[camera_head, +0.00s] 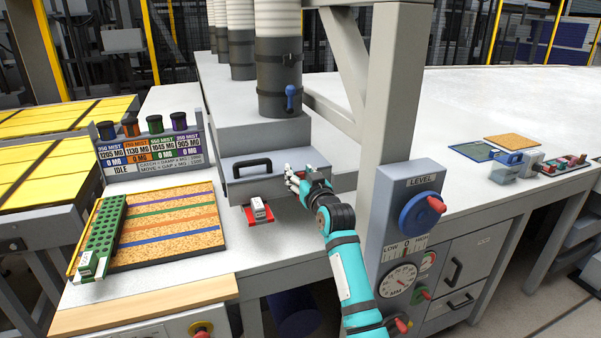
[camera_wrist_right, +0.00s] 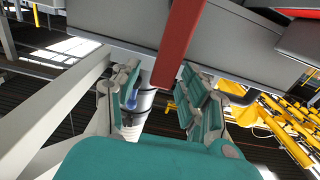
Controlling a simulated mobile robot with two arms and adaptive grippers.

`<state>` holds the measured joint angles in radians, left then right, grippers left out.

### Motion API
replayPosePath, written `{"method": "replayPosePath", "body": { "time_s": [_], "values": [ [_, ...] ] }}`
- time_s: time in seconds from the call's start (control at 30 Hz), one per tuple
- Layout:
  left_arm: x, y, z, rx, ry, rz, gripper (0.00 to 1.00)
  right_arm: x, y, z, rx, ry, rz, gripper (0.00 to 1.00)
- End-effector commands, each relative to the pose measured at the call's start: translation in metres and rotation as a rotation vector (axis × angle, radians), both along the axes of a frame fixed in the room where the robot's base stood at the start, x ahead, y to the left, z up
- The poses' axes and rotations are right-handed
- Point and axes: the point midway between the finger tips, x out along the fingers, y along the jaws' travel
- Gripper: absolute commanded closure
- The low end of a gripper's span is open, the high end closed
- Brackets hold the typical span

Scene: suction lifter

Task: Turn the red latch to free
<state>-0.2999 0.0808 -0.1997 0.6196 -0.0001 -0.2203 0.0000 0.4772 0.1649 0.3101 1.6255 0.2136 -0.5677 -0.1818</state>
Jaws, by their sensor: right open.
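In the right wrist view, a long red bar (camera_wrist_right: 178,42), which looks like the latch, runs down from the top edge along a grey box. Its lower end shows between my right gripper's (camera_wrist_right: 155,95) two teal fingers, which are open and apart. I cannot tell how far the fingers reach along it. In the head view, my right gripper (camera_head: 300,180) is at the front right of the grey box (camera_head: 250,145), right of its black handle (camera_head: 252,167). The latch is not clearly visible there; the hand covers that part of the box. My left gripper is not in view.
A red plate (camera_head: 258,217) with a small white block lies below the box front. A striped cork board (camera_head: 170,225) and a green perforated rail (camera_head: 103,235) are at left. A post with a blue LEVEL dial (camera_head: 420,215) stands close right of my arm.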

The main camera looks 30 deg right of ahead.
Motion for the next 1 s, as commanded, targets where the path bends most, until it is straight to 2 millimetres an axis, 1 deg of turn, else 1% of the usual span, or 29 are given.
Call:
{"method": "replayPosePath", "body": {
  "time_s": [0.17,0.5,1.0],
  "values": [
    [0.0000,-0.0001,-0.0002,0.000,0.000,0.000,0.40,-0.0001,0.0000,-0.0002,0.000,0.000,0.000,0.56],
    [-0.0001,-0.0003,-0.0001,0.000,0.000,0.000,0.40,-0.0003,0.0001,-0.0004,0.000,0.000,0.000,1.00],
    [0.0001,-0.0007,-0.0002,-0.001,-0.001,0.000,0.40,-0.0005,0.0003,-0.0016,0.000,0.002,0.001,1.00]
  ]
}}
